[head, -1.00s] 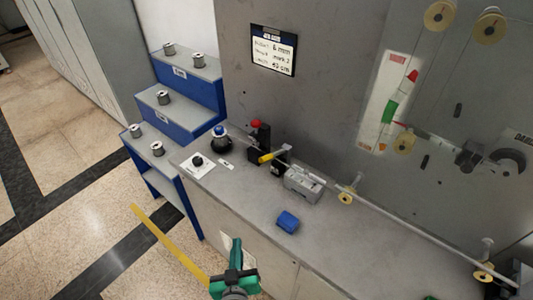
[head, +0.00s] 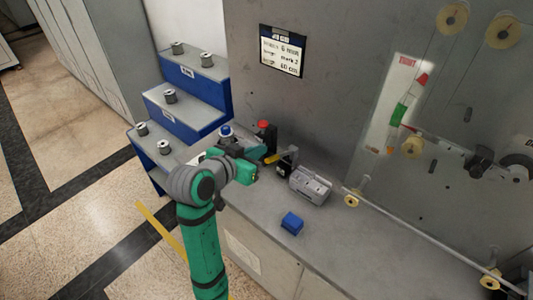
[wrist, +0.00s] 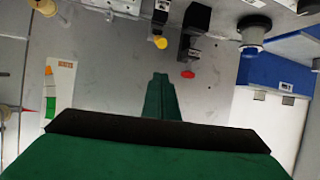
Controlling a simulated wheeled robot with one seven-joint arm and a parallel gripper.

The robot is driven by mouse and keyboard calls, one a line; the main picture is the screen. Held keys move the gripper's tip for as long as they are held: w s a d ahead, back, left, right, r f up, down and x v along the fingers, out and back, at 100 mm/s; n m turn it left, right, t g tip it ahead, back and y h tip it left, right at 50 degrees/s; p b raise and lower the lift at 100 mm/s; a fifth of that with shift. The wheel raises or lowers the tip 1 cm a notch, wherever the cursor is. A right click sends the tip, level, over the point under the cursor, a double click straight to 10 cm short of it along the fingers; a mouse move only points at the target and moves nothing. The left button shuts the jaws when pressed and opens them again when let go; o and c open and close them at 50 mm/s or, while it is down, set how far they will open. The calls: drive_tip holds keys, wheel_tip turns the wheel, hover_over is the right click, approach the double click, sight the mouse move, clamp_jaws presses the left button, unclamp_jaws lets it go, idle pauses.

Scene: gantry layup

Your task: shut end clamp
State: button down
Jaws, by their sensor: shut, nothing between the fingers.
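Two small dark fixtures stand against the back panel of the bench. One carries a red knob (head: 263,124), the other a yellow-ended lever (head: 272,159). I cannot tell for sure which is the end clamp. In the wrist view, which looks upside down, the yellow end (wrist: 160,42) and the red knob (wrist: 187,74) show beyond my fingers. My gripper (wrist: 160,78) is shut and empty, pointing towards the panel. In the head view my gripper (head: 257,152) is just left of the yellow lever, and my arm partly hides the fixtures' lower parts. No contact is visible.
A grey block (head: 311,186) stands right of the lever, and a blue block (head: 291,223) lies at the bench front. Blue steps (head: 190,118) with spools stand at left. The bench's right part is mostly clear.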

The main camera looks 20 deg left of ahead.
wheel_tip(320, 180, up, 5)
drive_tip(key=s+d+m+g, duration=0.1)
drive_tip(key=m+g, duration=0.1)
drive_tip(key=m, duration=0.1)
drive_tip(key=m+g, duration=0.1)
hover_over(270, 160)
drive_tip(key=w+d, duration=0.1)
wheel_tip(270, 160, down, 6)
drive_tip(key=r, duration=0.1)
drive_tip(key=f, duration=0.2)
drive_tip(key=shift+s+a+f, duration=0.2)
drive_tip(key=shift+a+f, duration=0.1)
drive_tip(key=shift+s+a+f, duration=0.15)
drive_tip(key=shift+f, duration=0.25)
drive_tip(key=shift+s+a+f, duration=0.1)
drive_tip(key=shift+f, duration=0.3)
